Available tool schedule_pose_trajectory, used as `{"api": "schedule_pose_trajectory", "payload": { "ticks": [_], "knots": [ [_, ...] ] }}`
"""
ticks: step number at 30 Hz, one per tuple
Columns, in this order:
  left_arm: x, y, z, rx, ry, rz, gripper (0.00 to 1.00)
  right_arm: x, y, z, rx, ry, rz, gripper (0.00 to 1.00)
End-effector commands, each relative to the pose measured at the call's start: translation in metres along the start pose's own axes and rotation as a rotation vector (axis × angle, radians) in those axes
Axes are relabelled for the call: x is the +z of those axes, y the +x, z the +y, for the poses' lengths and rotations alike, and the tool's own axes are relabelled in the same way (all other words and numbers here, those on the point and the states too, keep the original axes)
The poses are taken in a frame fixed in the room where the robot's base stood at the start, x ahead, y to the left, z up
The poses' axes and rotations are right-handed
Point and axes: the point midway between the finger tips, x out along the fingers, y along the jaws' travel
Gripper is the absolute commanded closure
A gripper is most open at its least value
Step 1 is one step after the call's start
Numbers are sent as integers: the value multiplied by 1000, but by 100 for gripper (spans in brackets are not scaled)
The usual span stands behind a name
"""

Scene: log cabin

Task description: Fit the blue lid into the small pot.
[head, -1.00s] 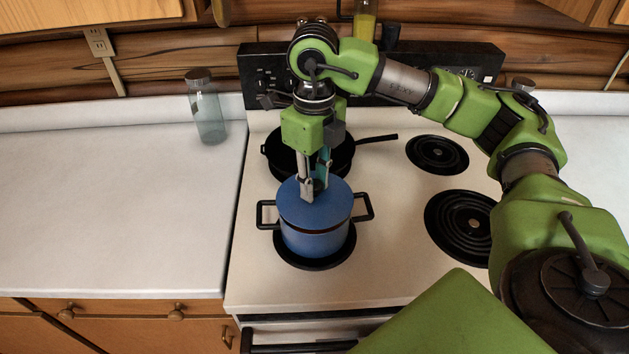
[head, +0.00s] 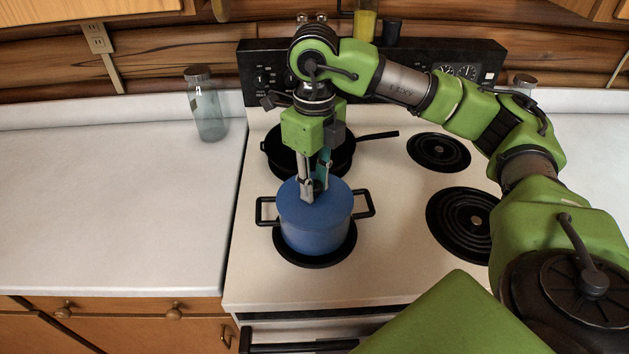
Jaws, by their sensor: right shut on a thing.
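The small blue pot (head: 316,241) stands upright on the front left burner of the stove, with a black handle on each side. The blue lid (head: 336,203) lies over the pot's mouth and looks level. No dark gap shows between the lid and the pot wall on the side facing me. My right gripper (head: 314,194) points straight down at the middle of the lid and is shut on the lid's knob, which its fingers mostly hide. The far side of the rim is hidden. My left gripper is not in view.
A black frying pan (head: 340,163) sits on the burner behind the pot, its handle pointing right. The two right burners (head: 438,152) are empty. A glass jar (head: 207,110) stands on the left counter (head: 110,205), which is otherwise clear.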

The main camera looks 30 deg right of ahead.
Motion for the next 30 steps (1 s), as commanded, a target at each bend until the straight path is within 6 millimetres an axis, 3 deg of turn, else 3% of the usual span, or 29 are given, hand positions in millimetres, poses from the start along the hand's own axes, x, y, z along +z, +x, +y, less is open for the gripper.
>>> {"api": "schedule_pose_trajectory", "payload": {
  "ticks": [6, 7, 9, 22, 30],
  "knots": [
    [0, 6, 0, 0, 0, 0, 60, 0, 6, 0, 0, 0, 0, 100],
    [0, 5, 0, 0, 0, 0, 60, 0, 6, 0, 0, 0, -1, 72],
    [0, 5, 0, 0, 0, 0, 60, 0, 5, 0, 0, 0, -1, 58],
    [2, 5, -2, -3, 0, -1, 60, 1, -1, 0, 0, 0, -2, 58],
    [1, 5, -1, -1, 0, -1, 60, 1, -52, 0, -2, 1, -6, 58]
  ]
}}
